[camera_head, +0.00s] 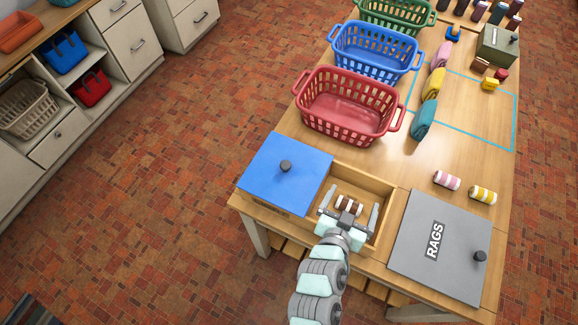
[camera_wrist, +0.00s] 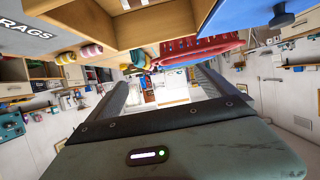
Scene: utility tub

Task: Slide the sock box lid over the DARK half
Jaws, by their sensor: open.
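The wooden sock box (camera_head: 379,187) stands at the table's front edge. Its blue lid (camera_head: 262,181), with a dark round knob (camera_head: 285,166), covers the left half; what lies under it is hidden. The right half is open and shows a brown-and-white striped sock roll (camera_head: 349,204). My gripper (camera_head: 354,197) is open and empty over the open half, with the roll showing between its fingers; its exact height is unclear. It is right of the knob and apart from it. In the wrist view the blue lid (camera_wrist: 270,27) shows at upper right, beyond my open fingers.
A grey RAGS lid (camera_head: 437,245) with a knob lies just right of the box. Pink (camera_head: 447,180) and yellow (camera_head: 482,195) striped rolls lie behind it. A red basket (camera_head: 350,106) stands behind the box.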

